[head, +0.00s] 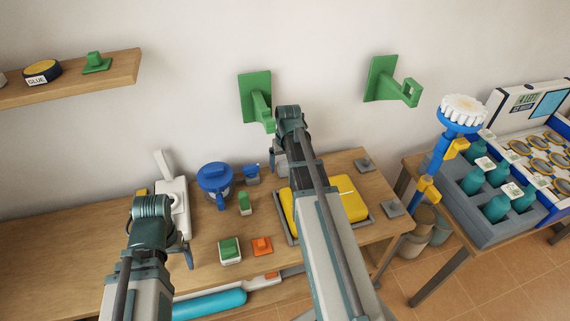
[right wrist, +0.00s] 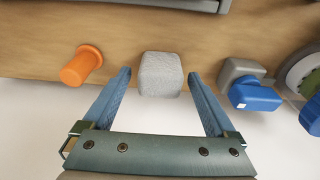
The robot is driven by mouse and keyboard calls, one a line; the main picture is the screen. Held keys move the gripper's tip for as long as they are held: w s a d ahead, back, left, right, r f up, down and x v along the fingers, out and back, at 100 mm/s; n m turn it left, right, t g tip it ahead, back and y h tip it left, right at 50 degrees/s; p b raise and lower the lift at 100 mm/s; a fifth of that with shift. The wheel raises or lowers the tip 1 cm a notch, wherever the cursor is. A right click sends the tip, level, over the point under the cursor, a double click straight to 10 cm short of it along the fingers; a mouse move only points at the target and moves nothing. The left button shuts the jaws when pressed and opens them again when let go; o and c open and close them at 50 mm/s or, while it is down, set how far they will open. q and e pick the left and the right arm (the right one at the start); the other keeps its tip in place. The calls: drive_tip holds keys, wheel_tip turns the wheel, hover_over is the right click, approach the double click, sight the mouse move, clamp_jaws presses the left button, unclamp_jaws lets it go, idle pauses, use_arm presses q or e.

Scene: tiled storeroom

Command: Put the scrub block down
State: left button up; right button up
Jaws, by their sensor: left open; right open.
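The scrub block, which I take to be the grey, rough-looking block (right wrist: 161,75), sits at the table's back edge in the right wrist view. My right gripper (head: 279,160), also in the right wrist view (right wrist: 160,82), is open with one finger on each side of the block. A gap shows between each finger and the block. In the head view my right arm hides the block. My left gripper (head: 181,252) is open, low over the table at the left, partly hidden by its own wrist; it appears empty.
A grey tray (head: 365,207) with a yellow thing (head: 348,199) lies under my right arm. An orange peg (right wrist: 82,66) and a blue-grey item (right wrist: 250,88) flank the block. A blue pot (head: 214,180) and green and orange blocks (head: 262,246) stand left. Green brackets (head: 382,80) are on the wall.

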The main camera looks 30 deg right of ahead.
sight(285, 162)
use_arm(q)
wheel_tip(285, 162, up, 12)
drive_tip(key=p, duration=1.2)
use_arm(e)
wheel_tip(285, 162, up, 12)
drive_tip(key=s, duration=0.1)
drive_tip(key=shift+s+a, duration=0.2)
drive_tip(key=shift+s, duration=0.15)
use_arm(q)
drive_tip(key=shift+f, duration=0.1)
use_arm(e)
drive_tip(key=shift+f, duration=0.1)
use_arm(q)
wheel_tip(285, 162, down, 12)
drive_tip(key=b, duration=1.2)
use_arm(e)
drive_tip(key=f, duration=0.4)
drive_tip(key=w+f, duration=0.1)
drive_tip(key=f, duration=0.7)
drive_tip(key=shift+w+d, duration=0.2)
drive_tip(key=shift+w, duration=0.15)
use_arm(q)
drive_tip(key=shift+r, duration=0.2)
use_arm(e)
drive_tip(key=shift+r, duration=0.2)
